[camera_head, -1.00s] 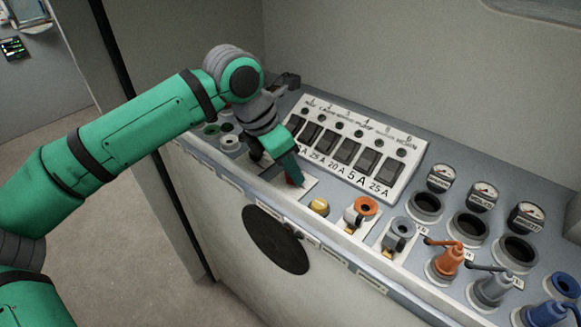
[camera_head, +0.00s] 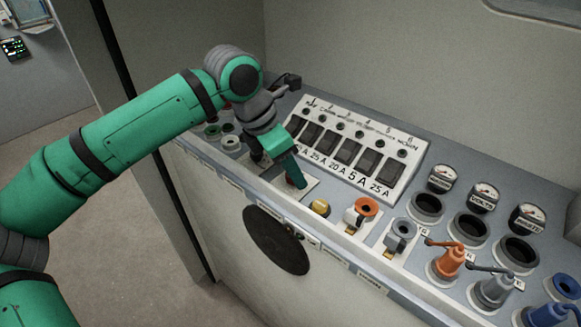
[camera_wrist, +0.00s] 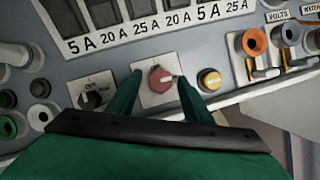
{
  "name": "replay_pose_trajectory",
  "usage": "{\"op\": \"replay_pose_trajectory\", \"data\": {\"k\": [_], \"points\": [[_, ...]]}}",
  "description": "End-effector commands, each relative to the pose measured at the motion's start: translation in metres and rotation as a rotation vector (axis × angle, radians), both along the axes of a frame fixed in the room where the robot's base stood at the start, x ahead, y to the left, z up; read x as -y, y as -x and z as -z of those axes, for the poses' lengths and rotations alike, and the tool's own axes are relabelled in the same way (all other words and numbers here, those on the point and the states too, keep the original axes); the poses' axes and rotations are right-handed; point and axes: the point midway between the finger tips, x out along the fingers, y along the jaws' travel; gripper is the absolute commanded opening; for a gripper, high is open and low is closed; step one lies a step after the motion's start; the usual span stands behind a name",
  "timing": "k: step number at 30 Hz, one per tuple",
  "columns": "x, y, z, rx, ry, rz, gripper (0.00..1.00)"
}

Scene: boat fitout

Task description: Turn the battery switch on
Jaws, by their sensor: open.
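A red knob (camera_wrist: 160,78), which looks like the battery switch, sits on a pale square plate (camera_wrist: 152,97) in the wrist view. It has a small light mark on its right side. My gripper (camera_wrist: 158,86) is open, with one green finger on each side of the knob; I cannot tell whether either touches it. In the head view my gripper (camera_head: 297,183) points down at the plate, and its fingers hide the knob.
A black rotary knob (camera_wrist: 91,100) is left of the red one and a yellow button (camera_wrist: 209,80) right of it. A breaker panel (camera_head: 350,150) stands behind. Orange (camera_head: 364,209) and grey (camera_head: 402,229) fittings, gauges and levers crowd the console's right.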

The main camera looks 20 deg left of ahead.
Motion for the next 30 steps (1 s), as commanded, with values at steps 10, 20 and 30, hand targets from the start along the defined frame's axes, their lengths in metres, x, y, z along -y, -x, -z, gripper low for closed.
{"op": "replay_pose_trajectory", "data": {"k": [10,20,30], "points": [[-0.01,0.009,-0.033,0.001,-0.001,-0.003,0.46],[-0.025,0.025,-0.085,0.001,0.0,-0.003,0.46],[-0.029,0.03,-0.1,0.0,0.0,0.0,0.46]]}}
